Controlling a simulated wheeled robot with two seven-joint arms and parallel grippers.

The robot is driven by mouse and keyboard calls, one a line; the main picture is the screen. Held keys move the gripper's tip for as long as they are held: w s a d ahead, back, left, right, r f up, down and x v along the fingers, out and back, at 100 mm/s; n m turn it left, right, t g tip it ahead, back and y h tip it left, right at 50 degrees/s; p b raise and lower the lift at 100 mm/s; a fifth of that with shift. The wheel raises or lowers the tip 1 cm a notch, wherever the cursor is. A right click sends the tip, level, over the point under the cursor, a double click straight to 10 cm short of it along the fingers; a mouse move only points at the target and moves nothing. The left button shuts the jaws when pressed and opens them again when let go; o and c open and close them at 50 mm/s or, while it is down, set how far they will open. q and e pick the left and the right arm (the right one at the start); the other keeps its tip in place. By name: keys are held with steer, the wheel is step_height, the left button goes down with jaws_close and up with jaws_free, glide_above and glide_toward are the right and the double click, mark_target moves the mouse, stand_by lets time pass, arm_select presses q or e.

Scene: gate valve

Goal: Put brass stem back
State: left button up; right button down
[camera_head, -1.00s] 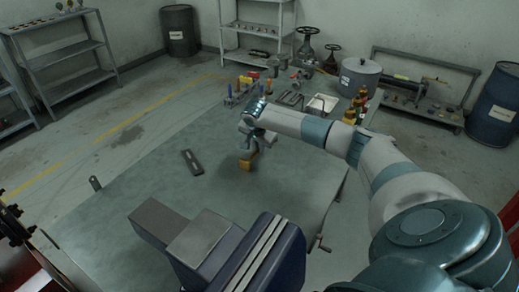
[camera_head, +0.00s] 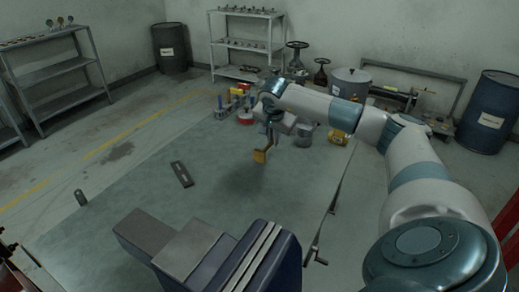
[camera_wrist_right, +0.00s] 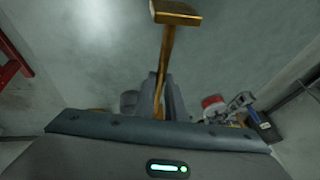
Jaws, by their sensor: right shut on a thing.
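The brass stem (camera_head: 261,156) is in my right gripper (camera_head: 270,133), which is shut on it above the green-grey tabletop. In the head view its golden lower end hangs below the fingers, over a soft shadow. In the right wrist view the stem (camera_wrist_right: 166,50) runs out from between the fingers (camera_wrist_right: 169,97) and ends in a wider brass block. The part between the fingers is partly hidden. My left gripper is not in view. I cannot make out the stem's seat in the valve.
A large blue and grey vise (camera_head: 215,255) stands at the front. A dark flat tool (camera_head: 181,174) lies on the tabletop (camera_head: 130,190) at left. A grey pot (camera_head: 350,84) and small coloured items stand behind my right arm. The middle of the tabletop is clear.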

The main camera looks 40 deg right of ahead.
steer(key=shift+s+d+r+b, duration=0.35)
steer(key=shift+s+d+r, duration=0.9)
steer(key=shift+s, duration=0.1)
steer(key=shift+f, duration=0.1)
